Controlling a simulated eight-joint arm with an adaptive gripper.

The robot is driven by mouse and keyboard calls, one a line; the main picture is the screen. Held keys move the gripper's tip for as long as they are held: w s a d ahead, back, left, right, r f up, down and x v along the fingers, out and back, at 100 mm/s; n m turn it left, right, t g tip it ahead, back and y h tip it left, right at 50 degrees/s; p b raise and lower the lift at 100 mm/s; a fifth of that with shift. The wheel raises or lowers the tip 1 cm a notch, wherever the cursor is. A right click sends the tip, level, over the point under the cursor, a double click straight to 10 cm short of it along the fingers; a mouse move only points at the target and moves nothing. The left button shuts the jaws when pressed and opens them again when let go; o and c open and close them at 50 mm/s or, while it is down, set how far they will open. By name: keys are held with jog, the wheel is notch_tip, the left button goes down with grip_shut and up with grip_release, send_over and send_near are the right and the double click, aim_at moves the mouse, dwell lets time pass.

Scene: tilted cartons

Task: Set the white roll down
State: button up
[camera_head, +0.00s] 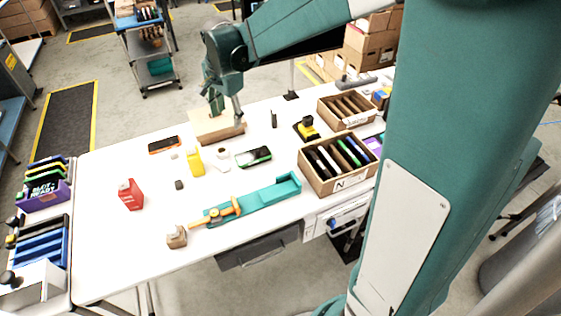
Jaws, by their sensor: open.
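A small white round thing (223,153), which looks like the white roll, lies on the white table (130,245) between a yellow item and a dark green-and-black device. It is too small to make out well. My gripper (227,117) is open, pointing down at the back of the table. It is over or just behind a light tan, board-like carton (204,125) with a darker brown front side. I cannot tell whether the fingers touch it. I see nothing held between the fingers. The white thing is in front of the carton, apart from my gripper.
Near the white thing are a yellow item (195,162) and the dark device (254,157). A teal tray (265,197), a red item (131,194) and a small box (176,237) stand farther forward. Divided cartons (322,183) stand at right. The front-left table is mostly clear.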

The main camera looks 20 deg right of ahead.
jog(key=s+d+r+n+t, duration=0.1)
jog(key=s+r+n, duration=0.25)
jog(key=s, duration=0.45)
jog(key=s+d+r+n+t, duration=0.1)
jog(key=s+d+r+n, duration=0.1)
jog(key=s+r, duration=0.35)
jog(key=s+d+f+n+t, duration=0.1)
jog(key=s+n, duration=0.2)
jog(key=s, duration=0.6)
jog(key=s+d+f+n+t, duration=0.1)
jog(key=s+n, duration=0.3)
jog(key=s, duration=0.4)
jog(key=shift+s+f+t, duration=0.35)
jog(key=shift+f+t, duration=0.25)
jog(key=shift+f, duration=0.05)
